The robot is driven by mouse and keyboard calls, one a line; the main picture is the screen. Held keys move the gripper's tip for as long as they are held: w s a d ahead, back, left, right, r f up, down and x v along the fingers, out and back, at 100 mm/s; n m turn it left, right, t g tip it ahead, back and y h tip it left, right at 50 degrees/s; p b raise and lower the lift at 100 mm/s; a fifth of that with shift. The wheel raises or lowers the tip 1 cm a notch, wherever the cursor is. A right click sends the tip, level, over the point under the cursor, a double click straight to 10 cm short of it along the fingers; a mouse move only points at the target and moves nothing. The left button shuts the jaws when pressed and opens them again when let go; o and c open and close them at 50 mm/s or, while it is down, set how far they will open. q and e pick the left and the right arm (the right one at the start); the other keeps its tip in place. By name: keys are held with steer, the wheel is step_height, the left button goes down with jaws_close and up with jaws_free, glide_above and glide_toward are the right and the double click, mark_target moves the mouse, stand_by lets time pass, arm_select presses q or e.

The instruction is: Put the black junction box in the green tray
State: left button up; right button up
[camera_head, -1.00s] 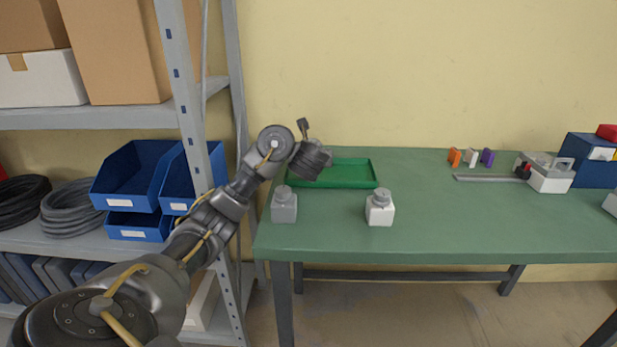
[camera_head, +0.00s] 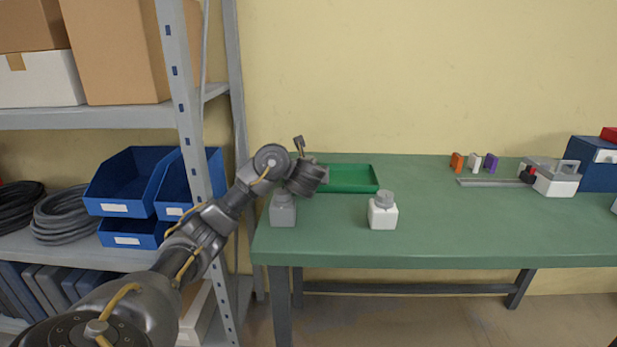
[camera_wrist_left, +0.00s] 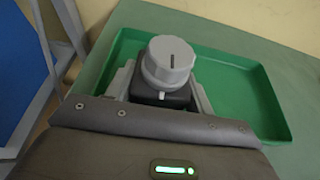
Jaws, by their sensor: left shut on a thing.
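The black junction box (camera_wrist_left: 160,97), with a grey round knob (camera_wrist_left: 168,62) on top, shows in the left wrist view between the fingers of my left gripper (camera_wrist_left: 158,92). The gripper is shut on it. The green tray (camera_wrist_left: 262,95) lies behind and to the right of the box there. In the head view the tray (camera_head: 350,178) is at the table's back left. My left wrist hides its left end, and the box and fingertips are hidden there. Whether the box touches the tray cannot be told. My right gripper is not in view.
A grey box (camera_head: 283,212) and a white box (camera_head: 382,214), both with grey knobs, stand on the green table (camera_head: 460,225) in front of the tray. A metal shelf with blue bins (camera_head: 130,180) stands left. The table's middle is clear.

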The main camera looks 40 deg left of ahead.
arm_select(q)
steer(key=o, duration=1.2)
steer(key=shift+f, duration=0.1)
steer(key=shift+c, duration=0.2)
